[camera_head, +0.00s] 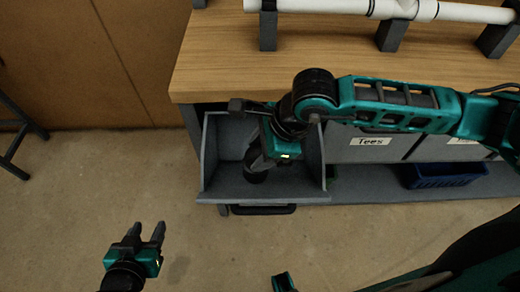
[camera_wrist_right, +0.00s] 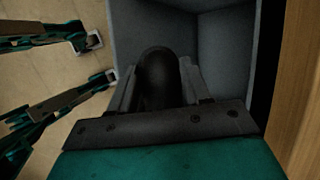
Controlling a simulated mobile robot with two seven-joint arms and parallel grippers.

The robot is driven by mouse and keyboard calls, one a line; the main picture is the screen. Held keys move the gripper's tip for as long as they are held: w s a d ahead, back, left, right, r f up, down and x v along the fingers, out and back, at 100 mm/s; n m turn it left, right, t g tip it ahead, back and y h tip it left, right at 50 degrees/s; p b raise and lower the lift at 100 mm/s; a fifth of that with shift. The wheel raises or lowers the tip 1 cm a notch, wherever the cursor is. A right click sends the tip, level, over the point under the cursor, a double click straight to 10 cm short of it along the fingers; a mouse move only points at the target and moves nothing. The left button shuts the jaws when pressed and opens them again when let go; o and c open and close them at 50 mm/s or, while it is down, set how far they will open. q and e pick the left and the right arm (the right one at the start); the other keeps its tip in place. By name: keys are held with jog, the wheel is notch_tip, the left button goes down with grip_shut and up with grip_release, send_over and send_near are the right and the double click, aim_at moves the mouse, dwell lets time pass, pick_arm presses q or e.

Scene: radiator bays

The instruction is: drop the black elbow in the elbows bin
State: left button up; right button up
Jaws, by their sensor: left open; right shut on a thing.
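The black elbow (camera_wrist_right: 160,75) is between the fingers of my right gripper in the right wrist view. In the head view a dark part of the elbow (camera_head: 256,176) shows just below the fingers. My right gripper (camera_head: 258,162) is shut on it and points down into an open grey bin (camera_head: 210,150) pulled out under the bench. The bin's grey walls (camera_wrist_right: 222,50) also show in the right wrist view. No label is visible on this bin. My left gripper (camera_head: 147,232) is open and empty, low over the floor at the lower left.
A wooden bench top (camera_head: 225,60) carries a white pipe (camera_head: 450,12) on dark supports. To the right of the open bin is a closed bin labelled Tees (camera_head: 370,141). A blue crate (camera_head: 445,173) sits on the grey lower shelf (camera_head: 360,190).

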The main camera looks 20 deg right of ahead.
jog(key=o, duration=1.2)
jog(key=shift+c, duration=0.2)
jog(key=shift+r, duration=0.1)
jog(key=v, duration=1.2)
jog(key=shift+d+r+p, duration=0.2)
jog(key=shift+r+p, duration=0.15)
jog(key=shift+s, duration=0.15)
